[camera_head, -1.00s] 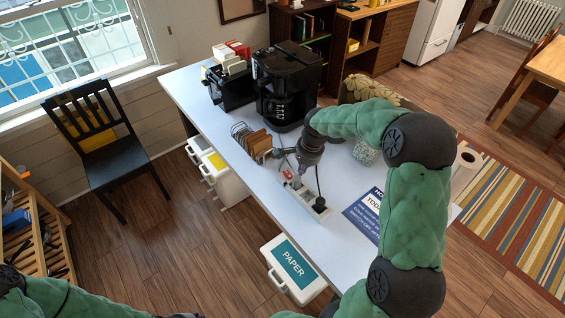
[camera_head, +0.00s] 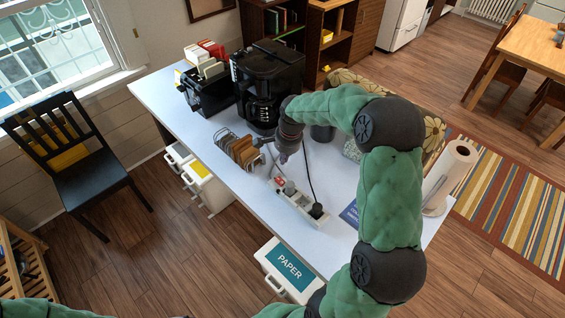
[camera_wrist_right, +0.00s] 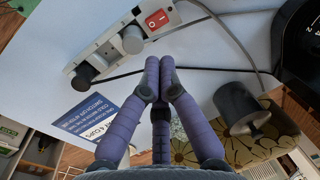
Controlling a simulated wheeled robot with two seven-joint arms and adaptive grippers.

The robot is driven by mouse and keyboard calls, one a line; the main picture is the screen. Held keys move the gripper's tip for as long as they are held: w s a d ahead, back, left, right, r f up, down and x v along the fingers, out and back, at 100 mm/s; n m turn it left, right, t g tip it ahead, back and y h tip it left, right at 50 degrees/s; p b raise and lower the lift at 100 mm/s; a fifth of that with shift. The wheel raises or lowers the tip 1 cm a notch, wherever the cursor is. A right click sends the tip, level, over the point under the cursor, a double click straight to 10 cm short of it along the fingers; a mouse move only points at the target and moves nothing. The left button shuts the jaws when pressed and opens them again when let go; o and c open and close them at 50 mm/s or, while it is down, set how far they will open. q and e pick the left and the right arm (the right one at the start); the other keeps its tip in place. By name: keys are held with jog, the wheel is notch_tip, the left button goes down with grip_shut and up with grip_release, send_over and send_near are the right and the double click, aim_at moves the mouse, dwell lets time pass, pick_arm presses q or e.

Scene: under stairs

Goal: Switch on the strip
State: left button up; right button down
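The strip (camera_head: 302,207) is a long pale power strip on the white table, with dark and grey plugs in it. In the right wrist view the strip (camera_wrist_right: 108,52) lies at upper left, with a red rocker switch (camera_wrist_right: 157,19) at its upper end. I cannot tell whether the switch is lit. My right gripper (camera_head: 281,160) is just behind the strip's switch end, apart from it. In the wrist view its purple fingers (camera_wrist_right: 160,64) are together and empty, with the tips below the switch. My left gripper is out of view.
A dark cable runs beside the fingers. A blue sign (camera_wrist_right: 90,117) lies near the strip. A grey cylinder (camera_wrist_right: 240,105) stands right of the fingers. A paper towel roll (camera_head: 450,175) stands at right.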

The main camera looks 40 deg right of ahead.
aim_at(279, 180)
jog(key=f, duration=0.4)
jog(key=w+f, duration=0.1)
jog(key=f, duration=0.3)
jog(key=w+f, duration=0.1)
jog(key=f, duration=0.3)
jog(key=shift+f, duration=0.1)
jog(key=shift+a, duration=0.1)
